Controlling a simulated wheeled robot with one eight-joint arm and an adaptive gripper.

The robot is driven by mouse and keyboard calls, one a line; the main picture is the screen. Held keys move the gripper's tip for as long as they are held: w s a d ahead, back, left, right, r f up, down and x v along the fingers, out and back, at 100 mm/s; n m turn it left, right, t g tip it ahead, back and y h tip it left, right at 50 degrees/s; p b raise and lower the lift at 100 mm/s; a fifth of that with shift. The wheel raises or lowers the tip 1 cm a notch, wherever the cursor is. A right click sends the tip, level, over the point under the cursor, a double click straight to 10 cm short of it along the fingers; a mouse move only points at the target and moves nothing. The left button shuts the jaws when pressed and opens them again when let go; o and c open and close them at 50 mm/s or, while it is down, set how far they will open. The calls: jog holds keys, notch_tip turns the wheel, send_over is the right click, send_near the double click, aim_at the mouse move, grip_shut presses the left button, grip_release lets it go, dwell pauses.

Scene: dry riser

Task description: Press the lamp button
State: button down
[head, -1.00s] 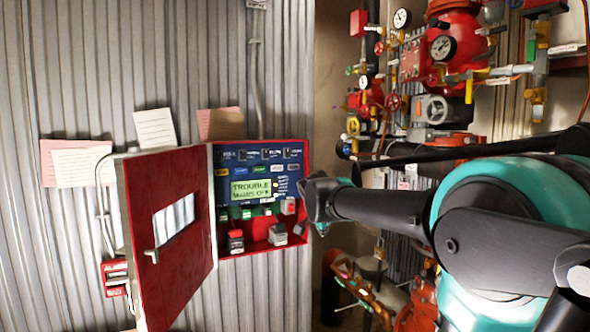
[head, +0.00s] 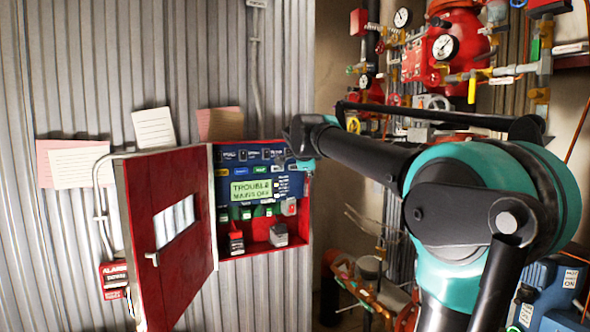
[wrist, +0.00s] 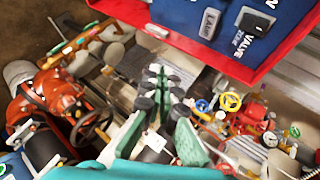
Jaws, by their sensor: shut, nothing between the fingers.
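The blue control panel (head: 264,158) sits in an open red cabinet on the corrugated wall. No lamp button can be picked out for certain; the labels are too small in the head view. My gripper (head: 297,148) is at the panel's upper right edge. Its fingers (wrist: 157,88) are shut and empty, apart from these buttons in the wrist view.
The red cabinet door (head: 168,225) stands swung open at left. Red pipework, gauges and valves (head: 450,50) fill the right side. Paper notes (head: 154,129) hang above the door. A blue box (head: 556,290) stands at the lower right.

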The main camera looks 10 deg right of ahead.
aim_at(294, 167)
jog(key=w+a, duration=0.2)
jog(key=w, duration=0.6)
jog(key=shift+w+a, duration=0.2)
jog(key=shift+a, duration=0.15)
jog(key=shift+w, duration=0.15)
dwell(1.3)
jog(key=shift+w+a, duration=0.1)
jog(key=shift+w, duration=0.15)
jog(key=shift+w+a, duration=0.2)
jog(key=shift+w, duration=0.3)
dwell(0.8)
jog(key=shift+s, duration=0.1)
jog(key=shift+s+d, duration=0.3)
jog(key=shift+s, duration=0.5)
